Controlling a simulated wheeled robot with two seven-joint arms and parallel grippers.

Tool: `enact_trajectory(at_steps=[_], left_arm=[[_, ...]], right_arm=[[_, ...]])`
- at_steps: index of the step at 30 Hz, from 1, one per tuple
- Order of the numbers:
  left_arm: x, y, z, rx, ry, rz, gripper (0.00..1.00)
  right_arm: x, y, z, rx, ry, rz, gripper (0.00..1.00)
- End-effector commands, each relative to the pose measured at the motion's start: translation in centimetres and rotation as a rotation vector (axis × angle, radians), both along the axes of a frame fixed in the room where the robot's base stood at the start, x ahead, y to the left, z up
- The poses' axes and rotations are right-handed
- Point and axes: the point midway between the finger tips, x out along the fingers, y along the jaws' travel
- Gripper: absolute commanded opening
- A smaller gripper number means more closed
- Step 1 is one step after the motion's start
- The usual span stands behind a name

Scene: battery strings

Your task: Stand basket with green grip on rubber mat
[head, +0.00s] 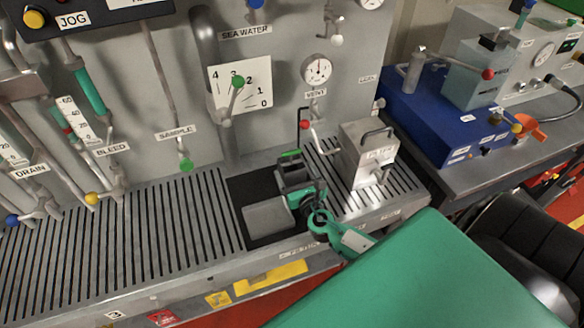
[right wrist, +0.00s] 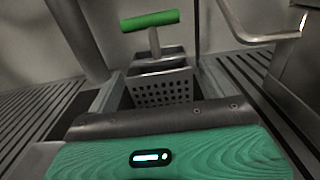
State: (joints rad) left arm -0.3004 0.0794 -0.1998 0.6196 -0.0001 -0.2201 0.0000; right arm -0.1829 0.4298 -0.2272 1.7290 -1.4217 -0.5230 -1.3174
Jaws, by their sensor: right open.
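The basket with the green grip (head: 290,154) is at the back right part of the black rubber mat (head: 237,190) in the head view. In the right wrist view the basket (right wrist: 160,90) looks upright, with a perforated metal front and its green grip on top. Its underside is hidden, so I cannot tell whether it rests fully on the mat. My right gripper (head: 298,186) is open, low in front of the basket. In the right wrist view its fingers (right wrist: 155,97) reach forward on either side of the basket. My left gripper is not in view.
A grey flat block (head: 268,216) shows at the mat's front. A grey metal box with a handle (head: 368,155) stands to the right on the slotted bench. A red-tipped lever (head: 304,125) hangs behind. The slotted bench left of the mat (head: 150,240) is clear.

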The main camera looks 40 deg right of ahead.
Motion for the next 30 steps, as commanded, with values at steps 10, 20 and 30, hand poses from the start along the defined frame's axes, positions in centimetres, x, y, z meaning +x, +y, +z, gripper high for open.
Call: enact_trajectory(at_steps=[10, 20, 30], left_arm=[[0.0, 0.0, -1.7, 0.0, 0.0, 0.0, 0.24], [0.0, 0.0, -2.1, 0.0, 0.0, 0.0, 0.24], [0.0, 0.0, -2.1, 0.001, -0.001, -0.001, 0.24]], right_arm=[[-6.3, 1.5, -0.3, 0.0, 0.002, 0.0, 0.85], [-8.4, 2.0, 0.0, 0.0, 0.0, 0.0, 0.85], [-8.5, 2.1, 0.0, 0.0, 0.0, 0.0, 0.85]])
